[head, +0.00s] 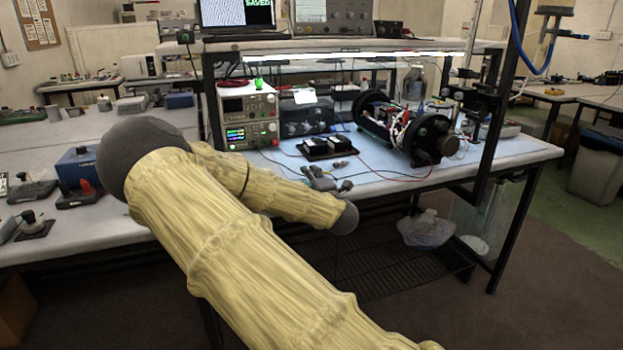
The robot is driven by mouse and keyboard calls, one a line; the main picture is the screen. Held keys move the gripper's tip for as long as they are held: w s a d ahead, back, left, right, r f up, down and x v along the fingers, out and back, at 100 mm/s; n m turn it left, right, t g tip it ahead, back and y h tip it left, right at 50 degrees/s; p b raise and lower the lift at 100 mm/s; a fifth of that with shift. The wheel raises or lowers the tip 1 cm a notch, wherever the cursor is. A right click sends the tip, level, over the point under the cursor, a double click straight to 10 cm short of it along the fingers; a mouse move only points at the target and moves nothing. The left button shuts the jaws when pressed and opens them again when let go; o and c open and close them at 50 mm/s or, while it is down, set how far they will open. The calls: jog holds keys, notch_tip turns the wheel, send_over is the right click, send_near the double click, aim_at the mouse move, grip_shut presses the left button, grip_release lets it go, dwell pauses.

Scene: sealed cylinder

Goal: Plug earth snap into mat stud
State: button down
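My arm, in a pale yellow sleeve, crosses the head view and bends back toward the bench. My gripper (322,178) appears as a small grey shape just beyond the dark wrist, over the front edge of the pale blue mat (488,158). It is too small and partly covered by the arm to tell whether its fingers are open or shut or hold anything. I cannot make out the earth snap or the mat stud. Thin dark and red leads run over the mat near the gripper, but their ends are unclear.
A dark cylinder assembly (431,139) with exposed wiring lies on the mat at right. A black bench post (497,105) rises at right. A clear bag (427,230) sits on the rack below.

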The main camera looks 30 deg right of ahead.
jog(key=shift+s+a, duration=0.25)
jog(key=shift+a, duration=0.8)
